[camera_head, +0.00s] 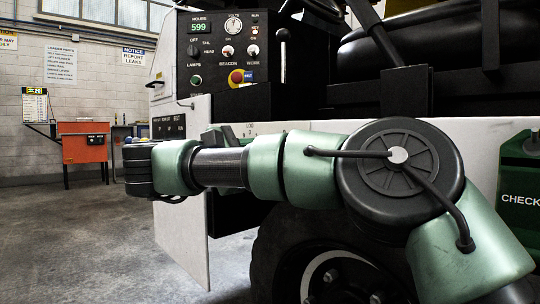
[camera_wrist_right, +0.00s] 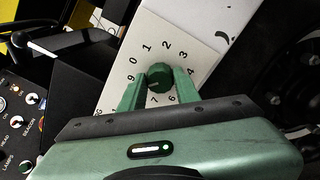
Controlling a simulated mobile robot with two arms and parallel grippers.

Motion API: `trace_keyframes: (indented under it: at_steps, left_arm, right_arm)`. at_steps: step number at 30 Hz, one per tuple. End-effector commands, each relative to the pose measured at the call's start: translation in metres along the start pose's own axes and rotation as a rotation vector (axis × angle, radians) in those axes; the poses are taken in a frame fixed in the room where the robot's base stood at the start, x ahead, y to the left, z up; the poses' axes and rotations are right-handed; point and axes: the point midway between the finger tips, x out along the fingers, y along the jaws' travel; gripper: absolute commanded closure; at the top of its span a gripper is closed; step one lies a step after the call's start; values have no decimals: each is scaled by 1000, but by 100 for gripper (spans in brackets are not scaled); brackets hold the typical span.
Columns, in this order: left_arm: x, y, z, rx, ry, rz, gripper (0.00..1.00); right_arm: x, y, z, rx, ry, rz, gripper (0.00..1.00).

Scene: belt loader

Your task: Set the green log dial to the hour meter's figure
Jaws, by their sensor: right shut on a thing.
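The hour meter (camera_head: 198,28) at the top left of the control panel shows 599 in green digits. The green log dial (camera_wrist_right: 158,72) is a round knob on a white plate (camera_wrist_right: 150,38) ringed with printed numbers; 9, 0, 1, 2 and 4 show around it. My right gripper (camera_wrist_right: 160,82) has its green fingers on both sides of the dial and is shut on it. The dial's pointer is too small to read surely, and the fingers cover some numbers. In the head view my right arm hides the dial below the LOG label. My left gripper is out of view.
The panel holds a red stop button (camera_head: 236,77), several knobs and a lever (camera_head: 283,50). A white side panel (camera_head: 180,220) and a large tire (camera_head: 335,265) stand below. An orange cabinet (camera_head: 84,145) stands far left; the floor there is clear.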

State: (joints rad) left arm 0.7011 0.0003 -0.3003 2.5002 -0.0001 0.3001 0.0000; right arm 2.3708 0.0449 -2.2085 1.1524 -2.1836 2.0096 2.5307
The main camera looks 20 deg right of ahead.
Motion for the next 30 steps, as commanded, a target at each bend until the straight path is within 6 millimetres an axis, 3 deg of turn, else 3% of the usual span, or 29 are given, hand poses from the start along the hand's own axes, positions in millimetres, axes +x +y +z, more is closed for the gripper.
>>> trace_keyframes:
  at_steps: [12,29,30]
  left_arm:
    - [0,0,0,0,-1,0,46]
    - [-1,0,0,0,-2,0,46]
    - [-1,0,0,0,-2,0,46]
  right_arm:
    - [-1,-2,-2,185,-4,-4,100]
    - [-1,-2,-2,213,-5,-4,100]
    - [-1,-2,-1,213,-6,-4,60]
